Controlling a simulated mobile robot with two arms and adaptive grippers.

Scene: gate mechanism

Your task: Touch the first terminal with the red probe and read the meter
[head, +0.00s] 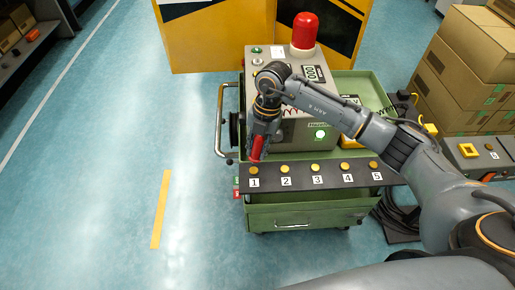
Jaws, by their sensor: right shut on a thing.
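The red probe (258,148) is held in my right gripper (261,138), which is shut on it. The probe points down just above the first terminal (254,170), a yellow button over label 1. I cannot tell whether its tip touches. The black terminal strip (300,186) with several numbered yellow terminals runs along the front of the green cart (300,217). A grey control box (290,128) on the cart carries a small display (311,73), which seems to be the meter, and a lit green lamp (320,134). My left gripper is not in view.
A red beacon (304,30) stands on the box. Stacked cardboard boxes (465,70) are at the right. A black cable coil (395,215) lies right of the cart. Yellow panels (215,38) stand behind. The floor at left is clear.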

